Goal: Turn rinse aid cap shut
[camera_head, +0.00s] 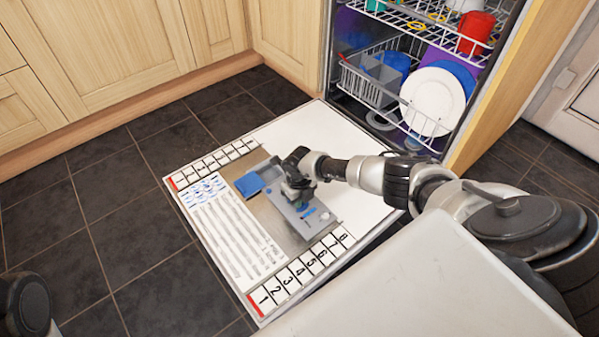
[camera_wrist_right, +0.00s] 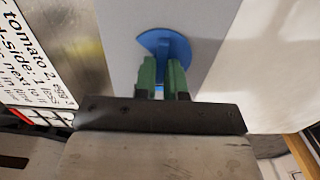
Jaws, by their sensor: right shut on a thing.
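The rinse aid cap (camera_wrist_right: 180,46) is a round blue disc on a grey dispenser panel (camera_wrist_right: 205,20). In the right wrist view the two green fingers of my right gripper (camera_wrist_right: 163,68) are close together and shut on the cap's middle. In the head view the right gripper (camera_head: 300,203) points down at the dispenser (camera_head: 322,228) on the open dishwasher door, and the arm and gripper mostly hide the cap. My left gripper is not in view; only a dark part of my body shows at the lower left.
The open dishwasher door (camera_head: 300,128) lies flat with numbered strips and a printed text panel (camera_head: 235,235). A blue flap (camera_head: 249,184) sits at the dispenser's left. Loaded racks (camera_head: 398,105) stand behind. Dark floor tiles (camera_head: 120,225) are clear at left.

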